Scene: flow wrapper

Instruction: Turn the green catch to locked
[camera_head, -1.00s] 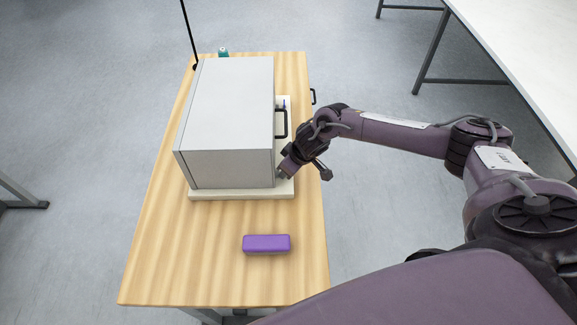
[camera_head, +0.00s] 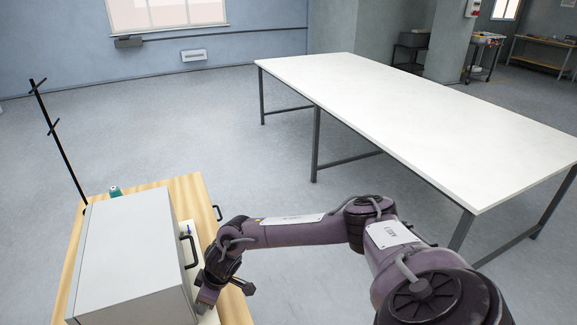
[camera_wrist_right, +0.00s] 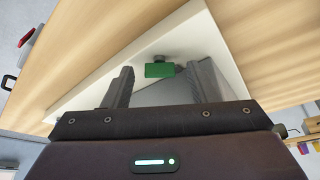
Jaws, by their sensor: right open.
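The green catch (camera_wrist_right: 159,70) is a small green block with a grey knob beside it, on the machine's pale base in the right wrist view. My right gripper (camera_wrist_right: 160,84) is open, with one finger on each side of the catch and no visible grip on it. In the head view my right gripper (camera_head: 207,294) is at the front right of the grey box-shaped machine (camera_head: 125,250), low beside its black handle. The catch is hidden in the head view. My left gripper is not in view.
The machine stands on a wooden table (camera_head: 185,190) with a thin black pole (camera_head: 62,148) behind it. A small teal item (camera_head: 115,192) is at the back. A long white table (camera_head: 420,120) stands to the right across clear floor.

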